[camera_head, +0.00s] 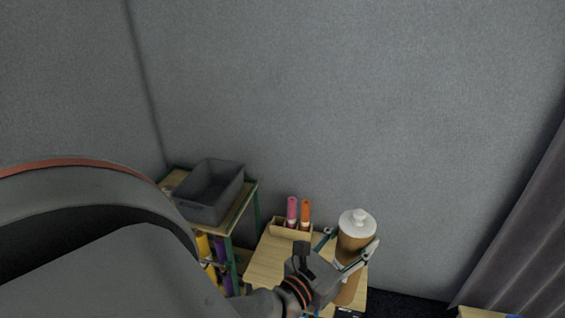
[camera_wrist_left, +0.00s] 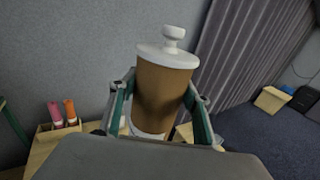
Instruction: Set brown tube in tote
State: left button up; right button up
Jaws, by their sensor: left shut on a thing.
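The brown tube (camera_head: 352,240) has a white lid with a knob and stands roughly upright. My left gripper (camera_head: 347,249) is shut on it, one finger on each side. In the left wrist view the tube (camera_wrist_left: 163,95) sits between the fingers of the left gripper (camera_wrist_left: 160,104), with its lower end partly hidden by the gripper body. The tote (camera_head: 211,196) is a grey open box on a shelf to the left; its visible inside looks empty. My right gripper is not in view.
A small wooden holder (camera_head: 290,229) with a pink and an orange marker stands on the wooden table (camera_head: 268,262), left of the tube. The green-framed shelf (camera_head: 240,215) bears the tote and holds yellow and purple things below. Grey walls rise behind; a curtain (camera_head: 525,245) hangs at right.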

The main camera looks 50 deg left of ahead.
aim_at(214, 201)
jog(key=i+j+u, duration=0.4)
jog(key=j, duration=0.25)
jog(key=i+j+u, duration=0.45)
jog(key=j, duration=0.15)
